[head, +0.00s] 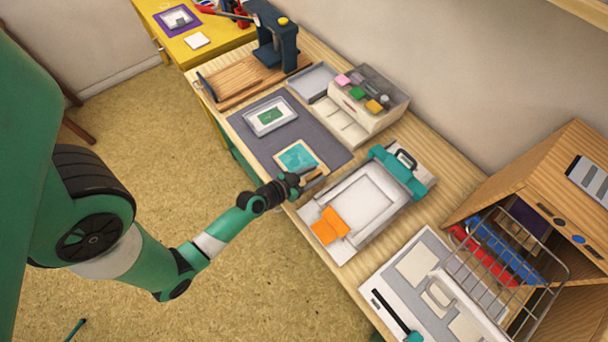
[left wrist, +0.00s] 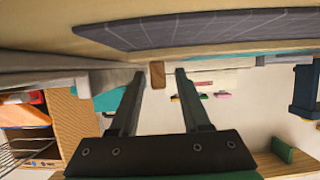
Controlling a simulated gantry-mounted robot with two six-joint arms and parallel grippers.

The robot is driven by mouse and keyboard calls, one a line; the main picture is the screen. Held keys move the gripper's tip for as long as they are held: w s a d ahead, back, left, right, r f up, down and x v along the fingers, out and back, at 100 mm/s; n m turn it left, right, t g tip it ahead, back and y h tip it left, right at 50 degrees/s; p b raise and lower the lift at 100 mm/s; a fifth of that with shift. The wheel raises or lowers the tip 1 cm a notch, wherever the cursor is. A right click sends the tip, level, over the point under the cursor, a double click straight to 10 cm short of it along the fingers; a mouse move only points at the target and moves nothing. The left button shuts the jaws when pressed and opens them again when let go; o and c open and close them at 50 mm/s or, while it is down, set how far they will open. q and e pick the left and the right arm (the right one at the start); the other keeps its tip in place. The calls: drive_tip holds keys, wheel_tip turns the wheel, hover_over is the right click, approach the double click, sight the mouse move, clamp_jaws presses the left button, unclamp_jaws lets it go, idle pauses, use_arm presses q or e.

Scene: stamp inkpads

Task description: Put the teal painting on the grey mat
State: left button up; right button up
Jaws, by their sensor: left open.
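The teal painting (head: 297,157), with a pale wooden border, lies flat on the near right part of the grey mat (head: 263,154). My left gripper (head: 312,177) is open just to the right and near side of the painting, at the mat's edge. Whether it touches anything there cannot be told. In the left wrist view the open fingers (left wrist: 161,74) point at a small brown block (left wrist: 157,75), with the grey mat (left wrist: 200,36) above them in the picture. I cannot make out the painting in that view. My right gripper is not in view.
A framed green picture (head: 270,116) lies on the mat's far left part. A press with a teal bar (head: 400,172) and an orange piece (head: 330,226) stand right of my gripper. A clear-lidded box of inkpads (head: 368,98) stands behind. A wire rack (head: 508,262) is at the right.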

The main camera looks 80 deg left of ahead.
use_arm(q)
drive_tip(key=v, duration=0.5)
drive_tip(key=b+v, duration=0.1)
drive_tip(key=v, duration=0.5)
drive_tip(key=shift+f, duration=0.25)
drive_tip(key=shift+s+d+r, duration=0.25)
drive_tip(key=shift+s+r, duration=0.1)
drive_tip(key=shift+s, duration=0.05)
drive_tip(key=w+r+m+t+h, duration=0.1)
drive_tip(key=w+r+m+t, duration=0.2)
drive_tip(key=w+r, duration=0.85)
drive_tip(key=w+r+m+t+h, duration=0.2)
drive_tip(key=w+r+m+t, duration=0.15)
drive_tip(key=w+r, duration=0.85)
drive_tip(key=d+r+t+h, duration=0.15)
drive_tip(key=d+r, duration=0.25)
drive_tip(key=r, duration=0.5)
drive_tip(key=s+d+r+t+h, duration=0.15)
drive_tip(key=d+r, duration=0.25)
drive_tip(key=r, duration=0.5)
drive_tip(key=d+r+t, duration=0.3)
drive_tip(key=d+r, duration=0.1)
drive_tip(key=r, duration=0.6)
drive_tip(key=s+d+r+n+t+h, duration=0.1)
drive_tip(key=s+r, duration=0.4)
drive_tip(key=r, duration=0.5)
drive_tip(key=d+t, duration=0.1)
drive_tip(key=d, duration=0.1)
drive_tip(key=shift+d, duration=0.4)
